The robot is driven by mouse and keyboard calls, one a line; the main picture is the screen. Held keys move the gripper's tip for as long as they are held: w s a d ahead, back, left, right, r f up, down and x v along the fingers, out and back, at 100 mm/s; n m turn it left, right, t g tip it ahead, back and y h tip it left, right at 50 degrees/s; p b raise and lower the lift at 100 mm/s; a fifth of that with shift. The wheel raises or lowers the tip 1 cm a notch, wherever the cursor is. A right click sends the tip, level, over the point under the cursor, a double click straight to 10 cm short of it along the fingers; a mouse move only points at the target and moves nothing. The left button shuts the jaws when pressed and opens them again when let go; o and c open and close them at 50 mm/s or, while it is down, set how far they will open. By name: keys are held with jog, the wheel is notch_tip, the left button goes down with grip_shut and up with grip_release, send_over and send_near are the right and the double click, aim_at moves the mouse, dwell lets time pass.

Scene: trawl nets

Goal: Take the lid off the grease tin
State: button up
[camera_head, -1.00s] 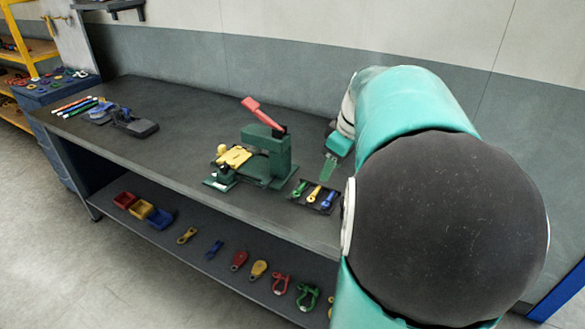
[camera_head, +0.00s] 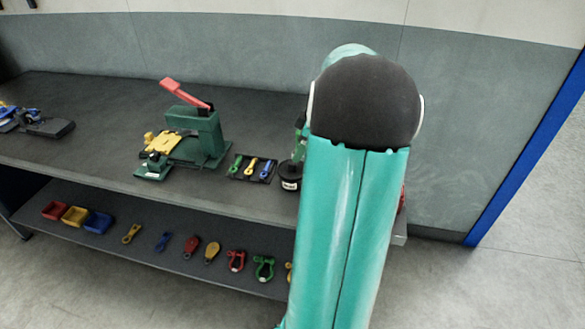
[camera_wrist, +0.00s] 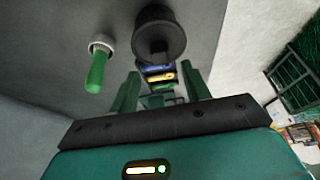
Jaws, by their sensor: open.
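The grease tin (camera_head: 291,184) stands on the bench just left of my arm in the head view. It is a small dark tin with a pale label, and its wide black lid (camera_head: 290,168) is on top. In the wrist view the dark round lid (camera_wrist: 158,35) is at the top centre, beyond my fingertips. My gripper (camera_wrist: 161,74) is open, its two green fingers apart with nothing held between them. In the head view my arm hides most of the gripper; a bit of green shows just above the tin.
A black tray (camera_head: 252,168) of green, yellow and blue tools lies left of the tin. A green press (camera_head: 200,135) with a red lever stands further left. In the wrist view a green-handled item (camera_wrist: 97,70) is left of the lid. A lower shelf (camera_head: 150,250) holds bins and shackles.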

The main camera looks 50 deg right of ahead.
aim_at(292, 167)
jog(key=x, duration=0.5)
jog(key=shift+f, duration=0.1)
grip_shut()
